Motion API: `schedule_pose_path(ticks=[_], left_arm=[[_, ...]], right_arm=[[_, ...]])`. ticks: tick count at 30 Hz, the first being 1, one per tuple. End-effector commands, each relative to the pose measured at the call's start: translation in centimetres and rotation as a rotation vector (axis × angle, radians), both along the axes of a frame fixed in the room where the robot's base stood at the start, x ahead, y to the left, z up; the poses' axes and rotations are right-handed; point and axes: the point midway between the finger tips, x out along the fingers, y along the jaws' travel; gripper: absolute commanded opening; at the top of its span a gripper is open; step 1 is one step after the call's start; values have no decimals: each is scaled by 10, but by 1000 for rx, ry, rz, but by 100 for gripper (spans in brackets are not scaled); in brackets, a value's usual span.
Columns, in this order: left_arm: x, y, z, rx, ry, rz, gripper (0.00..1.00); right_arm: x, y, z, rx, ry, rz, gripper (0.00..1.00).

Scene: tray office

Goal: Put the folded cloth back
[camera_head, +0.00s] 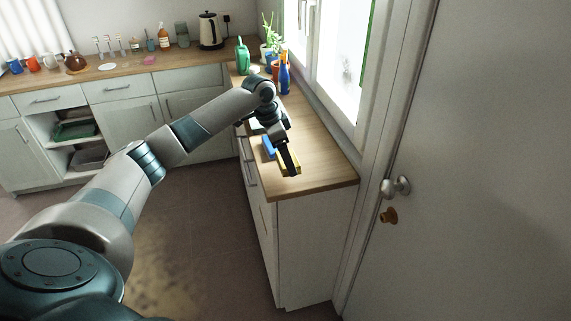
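My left arm reaches in from the left, and its gripper (291,172) points down over the near end of the wooden counter (325,178). A flat yellow thing (295,161) lies right behind the dark fingers, and a blue thing (268,147) is just to their left. Either may be a folded cloth, but they are too small and too covered to tell. I cannot tell whether the fingers are open or touch either thing. A small pink thing (149,60), possibly cloth, lies on the far counter. My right gripper is out of view.
A blue bottle (284,78), a green watering can (243,56) and a potted plant (271,38) stand farther back by the window. A kettle (210,31) stands on the far counter. A door (480,170) fills the right. The counter's front corner is bare.

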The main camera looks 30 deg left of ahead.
Motion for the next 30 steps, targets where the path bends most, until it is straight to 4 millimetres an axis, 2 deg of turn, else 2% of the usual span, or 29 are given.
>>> schedule_pose_path(ticks=[11,21,30], left_arm=[[0,0,-3,0,1,-1,60],[0,0,-37,1,1,0,60],[0,0,-41,1,-1,-1,60]], right_arm=[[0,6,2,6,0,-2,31],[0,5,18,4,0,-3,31],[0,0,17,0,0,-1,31]])
